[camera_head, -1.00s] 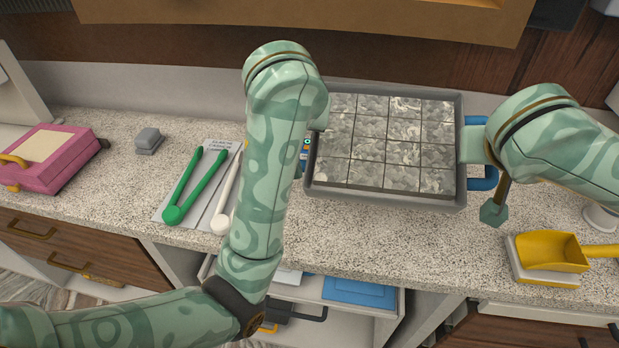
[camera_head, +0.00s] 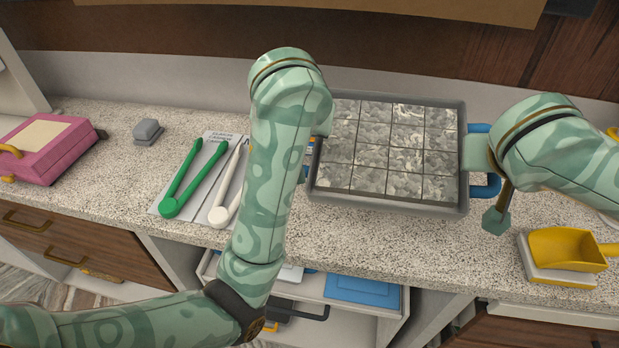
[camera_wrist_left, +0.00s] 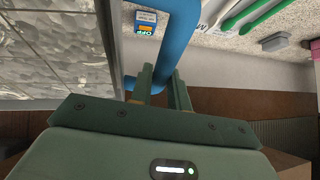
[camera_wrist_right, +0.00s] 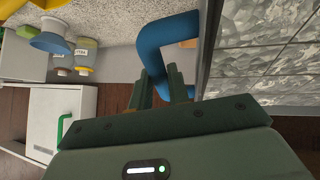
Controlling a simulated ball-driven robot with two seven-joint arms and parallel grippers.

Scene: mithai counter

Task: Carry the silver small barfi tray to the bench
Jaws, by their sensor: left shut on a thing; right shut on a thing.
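The grey barfi tray (camera_head: 388,203) holds rows of silver-grey marbled squares and sits level between my two arms in the head view. Its right blue handle (camera_head: 487,188) shows behind my right gripper (camera_head: 474,152). The left blue handle is mostly hidden by my left arm there, but it shows in the left wrist view (camera_wrist_left: 181,32), with my left gripper (camera_wrist_left: 163,78) shut on it. In the right wrist view my right gripper (camera_wrist_right: 160,78) is shut on the other blue handle (camera_wrist_right: 150,45). I cannot tell how much gap lies under the tray.
Below is an open drawer with blue contents (camera_head: 362,290).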

